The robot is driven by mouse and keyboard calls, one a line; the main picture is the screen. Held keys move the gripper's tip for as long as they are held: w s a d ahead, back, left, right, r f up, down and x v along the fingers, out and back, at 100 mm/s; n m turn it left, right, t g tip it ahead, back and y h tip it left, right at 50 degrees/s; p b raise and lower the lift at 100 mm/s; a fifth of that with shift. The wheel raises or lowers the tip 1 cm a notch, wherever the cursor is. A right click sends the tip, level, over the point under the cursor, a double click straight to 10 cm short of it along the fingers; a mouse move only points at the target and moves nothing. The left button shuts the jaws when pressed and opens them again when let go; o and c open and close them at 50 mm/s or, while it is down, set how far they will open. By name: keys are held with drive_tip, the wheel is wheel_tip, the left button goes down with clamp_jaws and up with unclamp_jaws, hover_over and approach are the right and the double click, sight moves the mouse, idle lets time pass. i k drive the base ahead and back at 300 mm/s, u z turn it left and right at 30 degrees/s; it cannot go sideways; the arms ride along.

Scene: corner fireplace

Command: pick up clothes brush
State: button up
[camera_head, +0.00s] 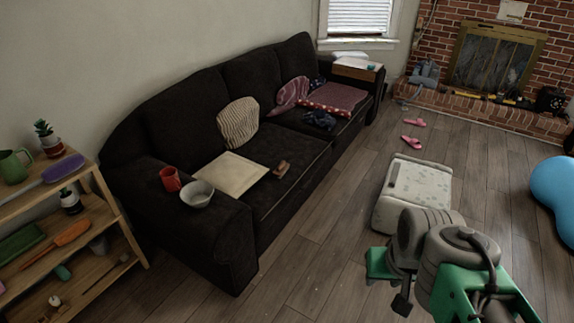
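A small brown object that looks like the clothes brush (282,168) lies on the dark sofa's (285,143) seat, close to its front edge. It is just right of a flat cream board or folded cloth (231,173) and apart from it. My gripper (390,283) is at the lower right, above the floor and in front of the sofa. It is well away from the brown object. The view does not show clearly whether its fingers are open or shut.
A red mug (171,179) and a white bowl (198,194) stand on the sofa's near arm. A wooden shelf (113,207) stands at the left. A pale patterned case (420,185) lies beyond my arm. Pink slippers (411,142) lie farther back. Floor before the sofa is clear.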

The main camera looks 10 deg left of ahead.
sight(280, 170)
drive_tip(key=i, duration=3.3)
drive_tip(key=u, duration=3.65)
